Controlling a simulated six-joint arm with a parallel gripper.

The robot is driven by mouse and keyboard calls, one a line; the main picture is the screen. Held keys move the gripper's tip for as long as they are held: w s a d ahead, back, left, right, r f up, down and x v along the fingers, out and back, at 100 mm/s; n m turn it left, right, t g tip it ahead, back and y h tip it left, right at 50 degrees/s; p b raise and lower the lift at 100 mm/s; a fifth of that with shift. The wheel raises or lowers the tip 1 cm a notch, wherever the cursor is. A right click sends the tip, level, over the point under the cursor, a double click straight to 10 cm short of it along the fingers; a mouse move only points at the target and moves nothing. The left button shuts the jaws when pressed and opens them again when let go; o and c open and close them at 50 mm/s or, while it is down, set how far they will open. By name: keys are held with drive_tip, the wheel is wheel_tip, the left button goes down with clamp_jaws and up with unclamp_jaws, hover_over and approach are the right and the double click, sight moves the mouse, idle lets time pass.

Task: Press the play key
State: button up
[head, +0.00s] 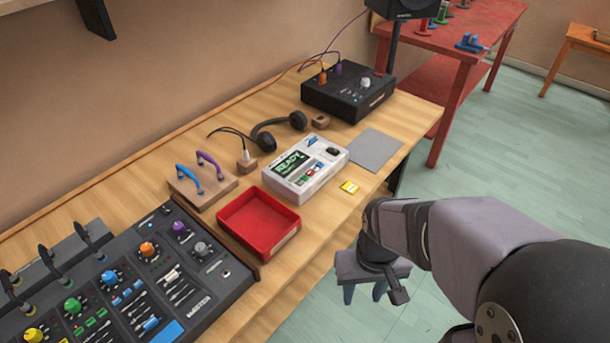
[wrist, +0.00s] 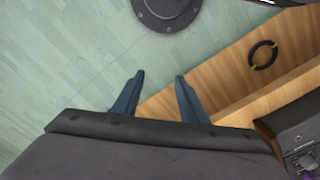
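A white recorder-like device (head: 305,168) sits on the wooden table, with a dark screen reading "READY" (head: 290,163). Small coloured keys (head: 311,172), including red and green ones, are beside the screen. A dark block (head: 333,152) is at its right end. Key labels are too small to read, so I cannot tell which is play. My gripper (head: 364,293) is beyond the table's front edge, over the floor, well apart from the device. The wrist view shows its two blue fingers (wrist: 158,88) spread, with nothing between them. The device is not recognisable in the wrist view.
A mixer (head: 215,275) is at left. The wrist view shows a black ring (wrist: 251,57) on wood.

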clamp_jaws()
idle(1.8)
